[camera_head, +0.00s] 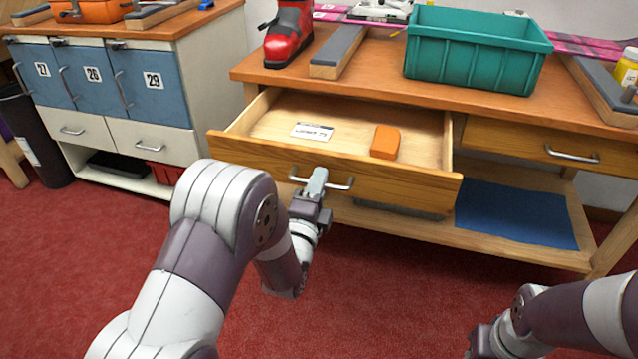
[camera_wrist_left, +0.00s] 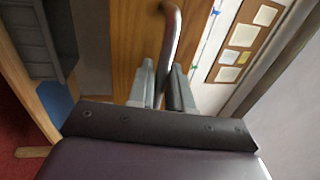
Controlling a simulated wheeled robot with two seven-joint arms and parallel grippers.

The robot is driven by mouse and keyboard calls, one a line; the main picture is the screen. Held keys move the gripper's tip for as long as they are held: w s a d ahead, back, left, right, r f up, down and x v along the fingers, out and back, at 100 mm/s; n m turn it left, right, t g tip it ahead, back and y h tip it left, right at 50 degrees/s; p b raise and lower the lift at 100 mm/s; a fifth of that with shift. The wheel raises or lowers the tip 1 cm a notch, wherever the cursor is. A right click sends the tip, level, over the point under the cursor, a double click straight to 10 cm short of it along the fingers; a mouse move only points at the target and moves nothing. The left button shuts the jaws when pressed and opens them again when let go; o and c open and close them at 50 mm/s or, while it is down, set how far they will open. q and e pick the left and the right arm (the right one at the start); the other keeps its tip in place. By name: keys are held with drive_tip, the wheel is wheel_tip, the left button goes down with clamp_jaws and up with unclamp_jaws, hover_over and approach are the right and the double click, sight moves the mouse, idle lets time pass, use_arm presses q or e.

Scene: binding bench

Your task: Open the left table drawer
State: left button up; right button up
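The left table drawer (camera_head: 340,172) is pulled well out from the wooden table (camera_head: 376,80). A white label card and an orange block (camera_head: 385,142) lie inside it. My left gripper (camera_head: 318,177) is at the drawer's metal handle (camera_head: 342,187), near its middle. In the left wrist view the handle (camera_wrist_left: 172,35) runs up from between the two fingers (camera_wrist_left: 163,85), which are close about it. The finger contact is partly hidden in the head view. My right gripper (camera_head: 478,350) is at the bottom edge of the head view, low and away from the table; its fingertips do not show clearly.
A teal crate (camera_head: 475,55), a red ski boot (camera_head: 289,35) and padded blocks stand on the tabletop. The right drawer (camera_head: 545,145) is shut. A blue mat (camera_head: 515,213) lies on the lower shelf. Blue-door cabinets (camera_head: 95,80) stand at left. Red floor in front is clear.

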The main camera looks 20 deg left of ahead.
use_arm(q)
drive_tip(key=shift+o, duration=0.2)
drive_tip(key=shift+s, duration=0.15)
drive_tip(key=s+f+p, duration=0.2)
drive_tip(key=s, duration=1)
drive_tip(key=shift+a+f, duration=0.2)
drive_tip(key=shift+f, duration=0.05)
